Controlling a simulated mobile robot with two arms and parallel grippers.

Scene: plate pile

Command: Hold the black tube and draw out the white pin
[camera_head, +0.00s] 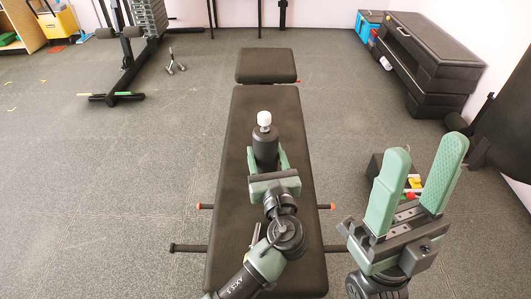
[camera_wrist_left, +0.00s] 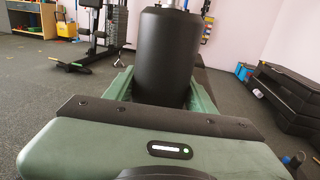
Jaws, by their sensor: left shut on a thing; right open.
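The black tube (camera_head: 265,145) stands upright over the black bench, held by my left gripper (camera_head: 267,162). The green fingers are on both sides of it. In the left wrist view the tube (camera_wrist_left: 168,55) fills the space between the fingers of my left gripper (camera_wrist_left: 160,90). The white pin (camera_head: 264,118) sticks out of the top of the tube, with its round white head showing; the rest of it is hidden inside. My right gripper (camera_head: 420,180) is open and empty, fingers pointing up, to the right of the bench and well apart from the pin.
The black padded bench (camera_head: 240,125) runs away from me under the tube. A black box with coloured items (camera_head: 416,184) is on the floor behind my right gripper. Black stacked boxes (camera_head: 425,60) stand at the back right, gym equipment (camera_head: 125,60) at the back left.

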